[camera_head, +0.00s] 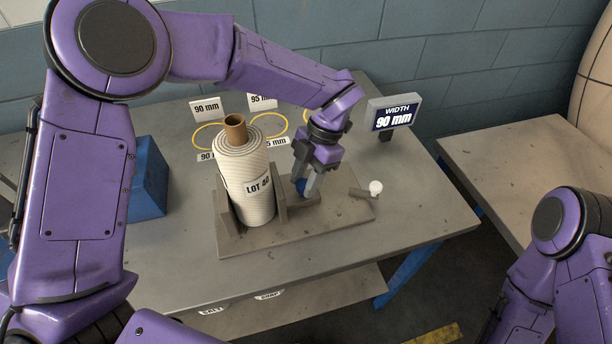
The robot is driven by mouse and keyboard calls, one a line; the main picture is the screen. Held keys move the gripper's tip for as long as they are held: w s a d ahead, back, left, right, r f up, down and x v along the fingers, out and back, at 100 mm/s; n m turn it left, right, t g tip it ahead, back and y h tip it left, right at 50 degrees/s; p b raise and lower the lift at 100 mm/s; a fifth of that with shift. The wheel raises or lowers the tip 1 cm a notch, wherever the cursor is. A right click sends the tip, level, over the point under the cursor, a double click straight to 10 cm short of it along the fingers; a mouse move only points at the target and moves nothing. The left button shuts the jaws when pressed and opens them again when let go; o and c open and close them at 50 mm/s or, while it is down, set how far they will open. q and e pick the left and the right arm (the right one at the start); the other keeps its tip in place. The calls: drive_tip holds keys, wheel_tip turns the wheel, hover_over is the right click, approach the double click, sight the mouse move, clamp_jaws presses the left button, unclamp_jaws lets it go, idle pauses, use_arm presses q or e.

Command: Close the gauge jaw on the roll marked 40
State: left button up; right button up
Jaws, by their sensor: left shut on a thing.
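The roll marked LOT 40 (247,185) is a cream wound roll on a brown core, standing upright in the grey gauge (330,220). The gauge jaw (281,188) is an upright grey plate at the roll's right side. It is very close to the roll, but I cannot tell whether they touch. The width display (394,115) reads 90 mm. My right arm shows at the lower right, its gripper out of frame.
A lever with a white knob (376,187) lies at the gauge's right end. Yellow rings (270,118) with 90 mm and 95 mm cards (207,108) lie behind the roll. A blue box (149,180) is at the left. The table's right front is clear.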

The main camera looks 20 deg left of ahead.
use_arm(q)
drive_tip(key=o, duration=1.1)
drive_tip(key=shift+f, duration=0.1)
drive_tip(key=shift+w, duration=0.1)
drive_tip(key=v, duration=1)
drive_tip(key=shift+r+b, duration=0.25)
drive_tip(key=shift+b, duration=0.1)
drive_tip(key=shift+w, duration=0.1)
